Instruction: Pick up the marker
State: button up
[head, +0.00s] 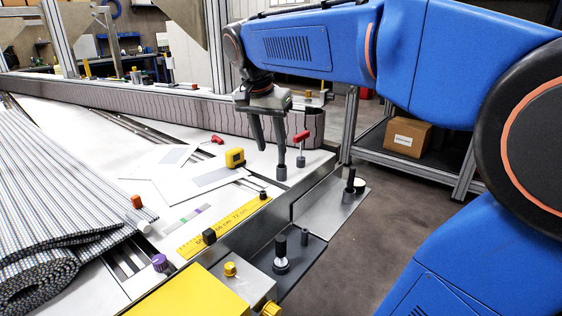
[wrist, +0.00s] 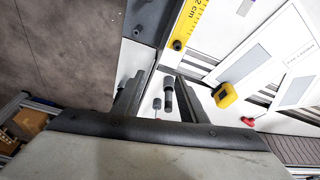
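My gripper (head: 269,146) points down over the far right corner of the white table. In the wrist view my gripper (wrist: 160,78) is open, its two dark fingers apart. A dark grey cylinder (wrist: 168,96), which looks like the marker, shows between the fingers, with no clear contact. In the head view a short grey cylinder (head: 281,173) shows just below one finger, partly hidden by it. I cannot tell for certain that it is the marker.
A red T-handled tool (head: 301,148) stands close beside my gripper. A yellow tape measure (head: 235,158) lies on white sheets. A yellow ruler (head: 228,226) runs near the table's front edge. A rolled grey mat (head: 60,235) fills the left. Floor lies beyond the right edge.

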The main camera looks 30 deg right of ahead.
jog(key=w+d+r+m+g+h, duration=0.25)
jog(key=w+r+m, duration=0.3)
jog(key=w, duration=0.45)
jog(key=m, duration=0.2)
send_near(282, 162)
jog(key=d+f, duration=0.2)
jog(key=shift+n+t+y, duration=0.25)
jog(key=shift+t+y, duration=0.1)
jog(key=shift+y, duration=0.1)
jog(key=shift+w+d+r+x, duration=0.1)
jog(key=shift+d+x, duration=0.05)
jog(key=shift+x, duration=0.7)
jog(key=shift+w+d+r+x, duration=0.1)
jog(key=shift+d+x, duration=0.1)
jog(key=shift+x, duration=0.7)
jog(key=shift+d+x, duration=0.15)
jog(key=shift+x, duration=0.7)
grip_shut()
